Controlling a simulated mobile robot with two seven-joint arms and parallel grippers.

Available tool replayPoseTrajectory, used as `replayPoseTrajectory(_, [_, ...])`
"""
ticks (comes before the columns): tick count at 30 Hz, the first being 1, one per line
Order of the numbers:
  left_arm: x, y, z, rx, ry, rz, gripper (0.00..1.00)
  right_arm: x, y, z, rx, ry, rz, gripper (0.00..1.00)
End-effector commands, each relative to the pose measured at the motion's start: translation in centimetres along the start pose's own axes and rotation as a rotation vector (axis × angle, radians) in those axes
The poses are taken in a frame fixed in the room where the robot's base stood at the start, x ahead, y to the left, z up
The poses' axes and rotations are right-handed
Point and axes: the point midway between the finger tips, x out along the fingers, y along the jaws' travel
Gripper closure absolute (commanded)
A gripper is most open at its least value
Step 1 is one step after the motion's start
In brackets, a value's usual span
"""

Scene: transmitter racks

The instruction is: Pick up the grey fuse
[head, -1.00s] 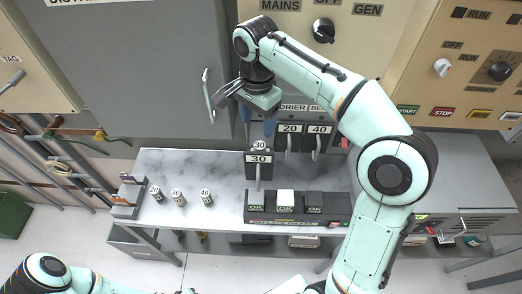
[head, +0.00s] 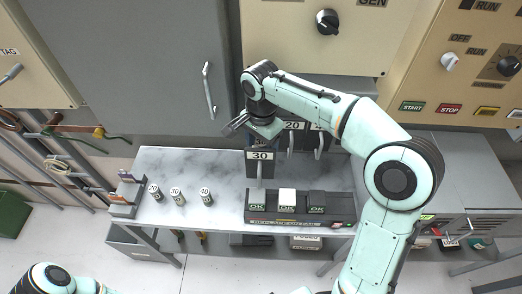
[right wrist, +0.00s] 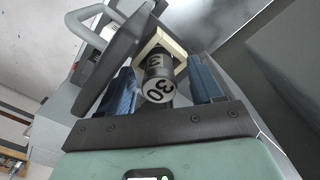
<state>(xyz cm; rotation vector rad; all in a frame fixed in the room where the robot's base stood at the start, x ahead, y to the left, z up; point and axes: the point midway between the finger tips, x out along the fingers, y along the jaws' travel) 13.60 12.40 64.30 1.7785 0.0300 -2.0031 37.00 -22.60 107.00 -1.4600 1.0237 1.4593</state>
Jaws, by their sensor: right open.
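A dark grey fuse marked 30 (right wrist: 159,90) shows in the right wrist view, its round labelled end towards the camera. It sits between the two blue fingers of my right gripper (right wrist: 162,78), which are open with gaps beside the fuse. In the head view my right gripper (head: 247,126) is just above the holder labelled 30 (head: 259,168) and hides most of the fuse there. Three small grey fuses, marked 20 (head: 154,192), 30 (head: 177,196) and 40 (head: 205,197), stand upright on the counter to the left. My left gripper is out of view.
The marble counter (head: 220,170) is clear between the loose fuses and the holder. A black tester with OK labels (head: 300,222) lies at the front. A small rack (head: 126,196) stands at the left end. A grey cabinet door with a handle (head: 209,90) is behind.

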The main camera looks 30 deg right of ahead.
Motion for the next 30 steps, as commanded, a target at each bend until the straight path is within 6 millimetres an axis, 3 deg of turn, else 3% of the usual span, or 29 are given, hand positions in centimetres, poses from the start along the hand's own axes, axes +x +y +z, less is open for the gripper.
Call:
replayPoseTrajectory(1, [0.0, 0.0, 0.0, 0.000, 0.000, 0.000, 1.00, 0.0, 0.0, 0.0, 0.000, 0.000, 0.000, 0.35])
replayPoseTrajectory(7, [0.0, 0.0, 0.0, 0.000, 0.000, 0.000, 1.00, -0.1, 0.0, 0.0, 0.000, 0.000, 0.000, 0.98])
replayPoseTrajectory(20, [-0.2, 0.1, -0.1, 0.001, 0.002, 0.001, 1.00, -0.9, 0.0, 0.0, 0.001, 0.001, -0.001, 0.98])
replayPoseTrajectory(30, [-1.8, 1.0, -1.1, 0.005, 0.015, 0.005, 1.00, -6.4, -0.2, 0.0, 0.000, 0.002, -0.006, 0.98])
